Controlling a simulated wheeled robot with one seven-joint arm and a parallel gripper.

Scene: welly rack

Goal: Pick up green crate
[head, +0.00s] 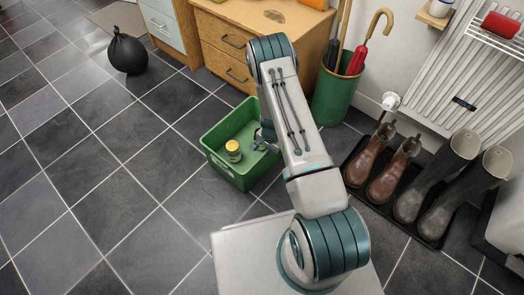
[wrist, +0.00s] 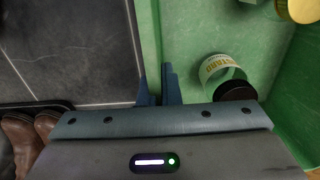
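The green crate (head: 226,172) is an open-topped box on the tiled floor, in front of the wooden drawers. A jar with a yellow lid (head: 233,148) stands inside it. In the wrist view a jar with a mustard label (wrist: 222,72) and dark end lies in the crate, with the yellow lid (wrist: 302,9) at top right. My gripper (head: 265,141) is at the crate's right wall in the head view. In the wrist view the crate's wall (wrist: 146,35) runs between my two fingers (wrist: 157,88), which sit close against both sides. My arm hides part of the crate.
A green umbrella stand (head: 333,98) is behind, right of my arm. Brown boots (head: 370,160) and tall wellies (head: 440,180) stand on a black tray to the right. Wooden drawers (head: 222,48) are behind the crate. A black bag (head: 127,52) lies far left. Floor at left is clear.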

